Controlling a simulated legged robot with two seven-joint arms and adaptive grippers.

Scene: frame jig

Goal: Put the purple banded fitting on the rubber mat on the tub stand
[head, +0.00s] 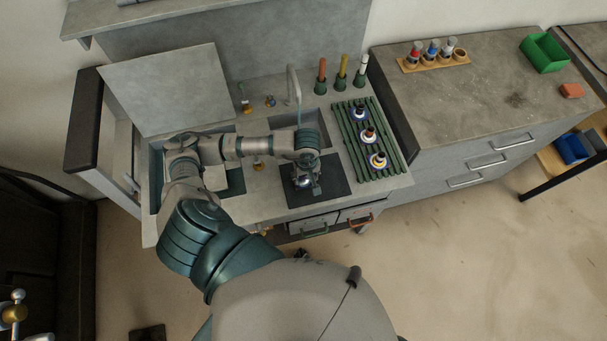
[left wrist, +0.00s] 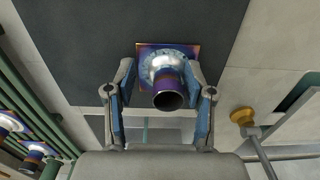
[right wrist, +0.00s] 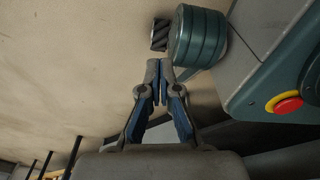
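The purple banded fitting (left wrist: 170,90) has a silvery collar, a dark open tube end and a square purple-orange base plate. It stands on the black rubber mat (left wrist: 90,40) in the left wrist view. My left gripper (left wrist: 161,72) is open, with one finger on each side of the fitting; a gap shows beside the tube. In the head view the mat (head: 335,180) lies on the counter under my left gripper (head: 304,184), which mostly hides the fitting. My right gripper (right wrist: 160,68) is shut and empty over the floor. I cannot tell which thing is the tub stand.
A green slatted rack (head: 352,128) with three banded fittings stands right of the mat. Upright colored-handled tools (head: 341,73) stand behind it. A wooden holder (head: 432,62), a green bin (head: 544,53) and an orange block (head: 571,91) are on the right cabinet. A tap (head: 294,88) rises behind the mat.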

